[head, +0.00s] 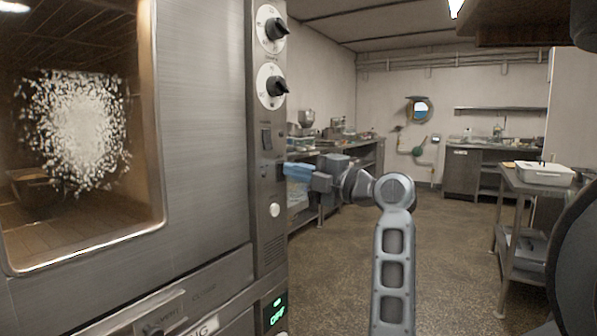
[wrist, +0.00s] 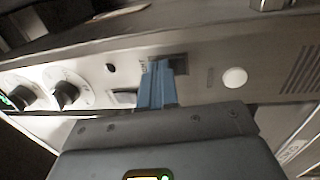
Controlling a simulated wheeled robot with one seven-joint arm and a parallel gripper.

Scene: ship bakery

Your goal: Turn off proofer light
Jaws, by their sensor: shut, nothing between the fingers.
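The proofer (head: 205,110) is the large steel cabinet at left in the head view. Its narrow control panel (head: 274,235) carries two rocker-type switches, an upper one (head: 266,139) and a lower one (head: 268,171). In the wrist view these are a pale-framed switch (wrist: 124,97) and a dark switch recess (wrist: 180,58). My gripper (head: 290,171) is shut and empty, its blue fingers (wrist: 165,72) pointing at the panel. The fingertips overlap the lower switch; whether they touch it, I cannot tell. The switch labels are unreadable. The proofer's window (head: 80,130) shows a warmly lit interior.
Two black knobs (head: 274,28) (head: 274,87) sit above the switches, and a white round button (head: 275,210) below. A green display (head: 275,308) glows at the bottom. Open floor (head: 440,250) lies to the right, with a steel table and white tub (head: 545,173) beyond.

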